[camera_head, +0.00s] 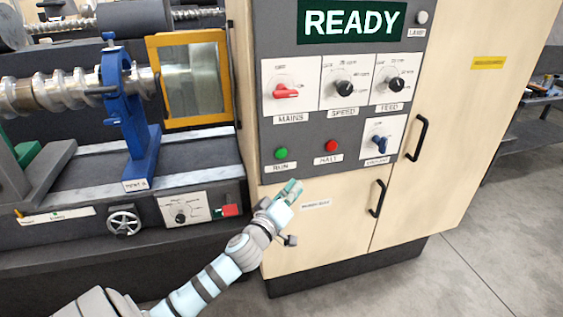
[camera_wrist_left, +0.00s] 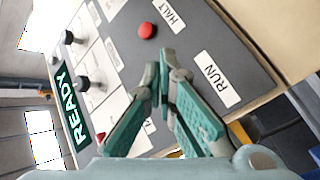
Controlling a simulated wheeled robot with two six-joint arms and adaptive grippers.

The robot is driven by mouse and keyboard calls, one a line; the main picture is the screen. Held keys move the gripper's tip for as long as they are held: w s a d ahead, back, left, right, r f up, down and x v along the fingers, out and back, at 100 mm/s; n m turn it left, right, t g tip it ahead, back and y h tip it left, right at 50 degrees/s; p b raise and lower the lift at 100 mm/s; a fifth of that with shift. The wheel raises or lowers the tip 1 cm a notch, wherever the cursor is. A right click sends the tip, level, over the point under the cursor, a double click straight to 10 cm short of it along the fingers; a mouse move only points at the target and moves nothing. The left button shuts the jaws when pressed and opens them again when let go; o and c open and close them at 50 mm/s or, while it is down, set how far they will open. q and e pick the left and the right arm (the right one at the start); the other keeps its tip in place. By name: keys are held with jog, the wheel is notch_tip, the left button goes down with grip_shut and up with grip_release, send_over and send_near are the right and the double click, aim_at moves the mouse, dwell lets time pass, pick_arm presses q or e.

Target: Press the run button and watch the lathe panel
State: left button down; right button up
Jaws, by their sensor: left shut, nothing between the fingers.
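The green run button (camera_head: 281,153) sits at the lower left of the grey control panel (camera_head: 310,165), above its RUN label. In the left wrist view the RUN label (camera_wrist_left: 216,80) shows, but the green button does not; my fingers may hide it. My left gripper (camera_head: 294,186) is shut and empty, below and slightly right of the button in the head view. It also shows in the left wrist view (camera_wrist_left: 163,72), in front of the panel; contact cannot be told. The display (camera_head: 351,22) reads READY. My right gripper is not in view.
A red halt button (camera_head: 331,146) is right of the run button. The lathe (camera_head: 125,110) stands left. Cabinet handles (camera_head: 377,198) stick out below.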

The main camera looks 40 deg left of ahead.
aim_at(281, 153)
pick_arm(q)
jog(key=shift+d+r, duration=0.25)
jog(key=shift+r, duration=0.7)
jog(key=shift+w+a, duration=0.1)
jog(key=shift+w+a, duration=0.8)
jog(key=shift+a, duration=0.4)
jog(key=shift+w+a, duration=0.8)
jog(key=shift+a, duration=0.35)
jog(key=shift+w+a, duration=0.8)
jog(key=shift+a, duration=0.4)
jog(key=shift+w+a+b, duration=0.15)
jog(key=shift+a+b, duration=0.15)
jog(key=shift+a, duration=0.05)
